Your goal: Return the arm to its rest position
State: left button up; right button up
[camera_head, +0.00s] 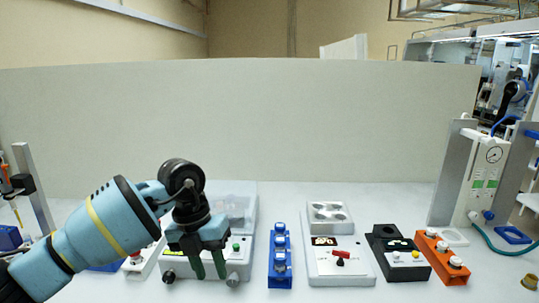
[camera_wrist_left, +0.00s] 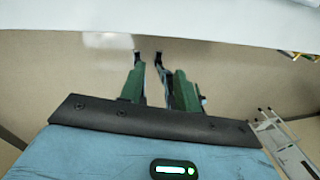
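My left arm (camera_head: 105,228), blue with yellow bands, comes in from the left in the head view. Its left gripper (camera_head: 210,274) points down with two green fingers in front of a white-grey device with a green button. The fingers are apart with nothing between them. In the left wrist view the gripper (camera_wrist_left: 147,58) also shows a gap between its fingertips, empty, against a beige surface and below a white edge. My right arm and gripper are not in view.
Along the bench stand a blue rack (camera_head: 281,262), a white device with a red knob (camera_head: 337,265), a black device (camera_head: 398,255) and an orange block (camera_head: 442,258). A gauge unit (camera_head: 488,180) stands at the right. A grey panel (camera_head: 290,125) closes the back.

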pick_arm(q)
jog(key=s+d+f+n+g+h, duration=0.1)
jog(key=s+d+f+g+h, duration=0.15)
jog(key=s+d+h, duration=0.45)
jog(key=s+d+f+g+h, duration=0.1)
jog(key=s+d+f+h, duration=0.2)
jog(key=s+d+h, duration=0.5)
jog(key=a+f+n+t+y+p, duration=0.1)
jog(key=a+f+n+t+y, duration=0.45)
jog(key=n+t, duration=0.65)
jog(key=a+f+n+t+y+p, duration=0.1)
jog(key=a+f+n+t+y, duration=0.2)
jog(key=a+f+n+t, duration=0.85)
jog(key=s+a+f+n+g+y, duration=0.3)
jog(key=s+f+n+g, duration=0.2)
jog(key=s, duration=0.5)
jog(key=s+a+f+n+g+y, duration=0.3)
jog(key=s+f+n+g, duration=0.2)
jog(key=s, duration=0.5)
notch_tip(320, 180, down, 3)
jog(key=shift+s+a+r+n+y, duration=0.1)
jog(key=shift+s+a+n+y, duration=0.05)
jog(key=shift+n+y, duration=0.25)
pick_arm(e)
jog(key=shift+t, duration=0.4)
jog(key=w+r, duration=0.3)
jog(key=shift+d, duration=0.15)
